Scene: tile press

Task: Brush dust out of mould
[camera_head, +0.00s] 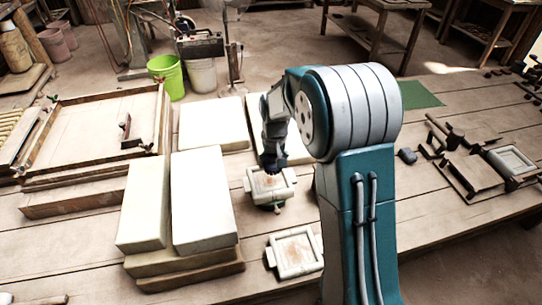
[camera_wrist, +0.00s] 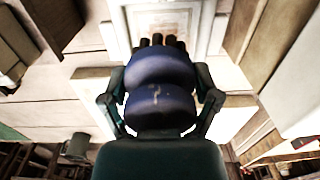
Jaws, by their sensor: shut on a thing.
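My gripper (camera_head: 272,155) points down over a small pale mould (camera_head: 286,193) near the middle of the bench. Reddish dust shows in the mould's recess. In the wrist view my gripper (camera_wrist: 160,100) is shut on a dark blue, rounded brush (camera_wrist: 162,75). Dark tufts at the brush's far end lie in front of the mould, which also shows in the wrist view (camera_wrist: 124,32). I cannot tell whether the tufts touch the mould. In the head view the brush is too small and dark to make out from the gripper.
Large pale blocks (camera_head: 203,200) stand left of the mould, with another behind (camera_head: 213,124). A second pale frame (camera_head: 318,245) lies in front. A wooden tray (camera_head: 75,101) is at far left. Tools and another frame (camera_head: 512,160) lie at right.

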